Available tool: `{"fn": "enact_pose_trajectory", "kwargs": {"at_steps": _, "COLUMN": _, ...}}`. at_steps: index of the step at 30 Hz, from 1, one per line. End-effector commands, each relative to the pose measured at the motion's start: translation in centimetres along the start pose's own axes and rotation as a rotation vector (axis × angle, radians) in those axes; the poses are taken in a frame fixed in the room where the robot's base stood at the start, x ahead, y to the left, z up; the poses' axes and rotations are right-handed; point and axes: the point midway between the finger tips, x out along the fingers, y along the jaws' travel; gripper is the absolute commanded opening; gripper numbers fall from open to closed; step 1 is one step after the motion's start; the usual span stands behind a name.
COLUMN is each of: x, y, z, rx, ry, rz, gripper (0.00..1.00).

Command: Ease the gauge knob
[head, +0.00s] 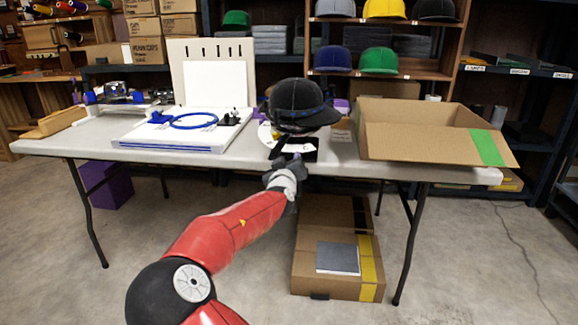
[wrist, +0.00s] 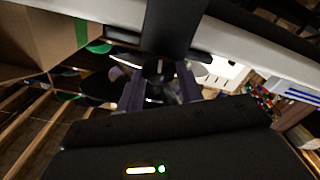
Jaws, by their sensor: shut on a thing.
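In the wrist view, the two purple-grey fingers of my gripper (wrist: 160,88) stand on either side of a small dark knob (wrist: 158,70), closed on it. A broad black bar runs up the picture just beyond the knob. In the head view, my gripper (head: 290,166) is at the table's front edge, below a black cap (head: 297,103) on a stand. My gripper hides the knob and most of the stand's front there. Any gauge scale is too small or too dark to read.
An open cardboard box (head: 410,142) stands on the table (head: 75,140) to the right. A white board with a blue hoop (head: 190,121) lies to the left. Caps sit on the shelves behind.

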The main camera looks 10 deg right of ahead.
Motion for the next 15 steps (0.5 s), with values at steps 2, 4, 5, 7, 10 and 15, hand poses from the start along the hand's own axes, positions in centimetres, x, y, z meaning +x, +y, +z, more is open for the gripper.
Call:
{"fn": "enact_pose_trajectory", "kwargs": {"at_steps": 2, "x": 0.00, "y": -0.19, "z": 0.19, "rx": -0.065, "ry": 0.002, "rz": 0.000, "gripper": 0.14}}
{"fn": "enact_pose_trajectory", "kwargs": {"at_steps": 4, "x": -0.01, "y": -0.24, "z": 0.23, "rx": -0.130, "ry": 0.002, "rz": 0.000, "gripper": 0.14}}
{"fn": "enact_pose_trajectory", "kwargs": {"at_steps": 5, "x": -0.01, "y": -0.27, "z": 0.24, "rx": -0.159, "ry": 0.002, "rz": 0.000, "gripper": 0.14}}
{"fn": "enact_pose_trajectory", "kwargs": {"at_steps": 7, "x": -0.01, "y": -0.28, "z": 0.24, "rx": -0.225, "ry": 0.002, "rz": 0.000, "gripper": 0.14}}
{"fn": "enact_pose_trajectory", "kwargs": {"at_steps": 10, "x": -0.02, "y": -0.33, "z": 0.24, "rx": -0.321, "ry": 0.002, "rz": 0.000, "gripper": 0.14}}
{"fn": "enact_pose_trajectory", "kwargs": {"at_steps": 15, "x": -0.02, "y": -0.42, "z": 0.21, "rx": -0.485, "ry": 0.004, "rz": 0.000, "gripper": 0.14}}
